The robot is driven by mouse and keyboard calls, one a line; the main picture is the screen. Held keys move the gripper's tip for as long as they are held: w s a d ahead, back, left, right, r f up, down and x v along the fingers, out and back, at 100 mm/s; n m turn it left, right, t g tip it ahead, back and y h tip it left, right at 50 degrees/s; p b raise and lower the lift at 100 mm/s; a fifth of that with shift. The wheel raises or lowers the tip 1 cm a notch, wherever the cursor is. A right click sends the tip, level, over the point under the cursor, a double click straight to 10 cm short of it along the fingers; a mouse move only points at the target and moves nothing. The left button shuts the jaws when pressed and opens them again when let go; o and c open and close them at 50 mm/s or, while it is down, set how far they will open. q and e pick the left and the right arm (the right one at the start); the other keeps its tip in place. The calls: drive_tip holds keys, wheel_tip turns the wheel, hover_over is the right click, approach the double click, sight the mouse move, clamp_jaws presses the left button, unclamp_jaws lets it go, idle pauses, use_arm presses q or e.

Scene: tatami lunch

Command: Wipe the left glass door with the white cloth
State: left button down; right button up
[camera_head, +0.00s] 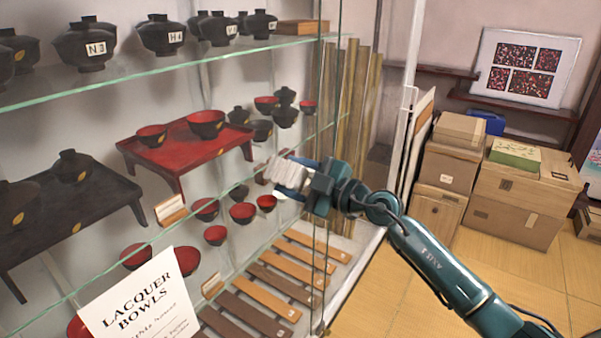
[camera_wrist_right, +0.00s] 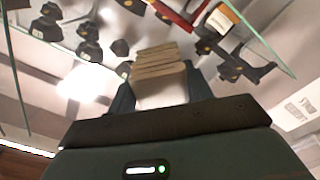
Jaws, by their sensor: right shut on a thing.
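The white cloth (camera_head: 287,171) is a folded, layered pad held at the tip of my right gripper (camera_head: 300,180). The gripper is shut on the cloth and held up at the front of the display cabinet. In the right wrist view the cloth (camera_wrist_right: 160,82) stands between the fingers, facing the shelves. The left glass door (camera_head: 228,90) is clear and hard to see, with lacquer bowls showing through it. I cannot tell whether the cloth touches the glass. My left gripper is not in view.
Black lidded bowls (camera_head: 85,45) stand on a glass shelf. Red bowls sit on and around a red tray table (camera_head: 175,155). A "Lacquer Bowls" sign (camera_head: 143,305) is at the lower left. Cardboard boxes (camera_head: 525,205) stand at the right, with bare floor in front.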

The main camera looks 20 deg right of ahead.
drive_tip(key=shift+s+a, duration=0.65)
drive_tip(key=shift+a, duration=0.2)
drive_tip(key=shift+s+a, duration=0.65)
drive_tip(key=shift+a, duration=0.2)
drive_tip(key=shift+d, duration=0.1)
drive_tip(key=shift+v, duration=2.95)
drive_tip(key=v, duration=0.3)
drive_tip(key=shift+r, duration=0.1)
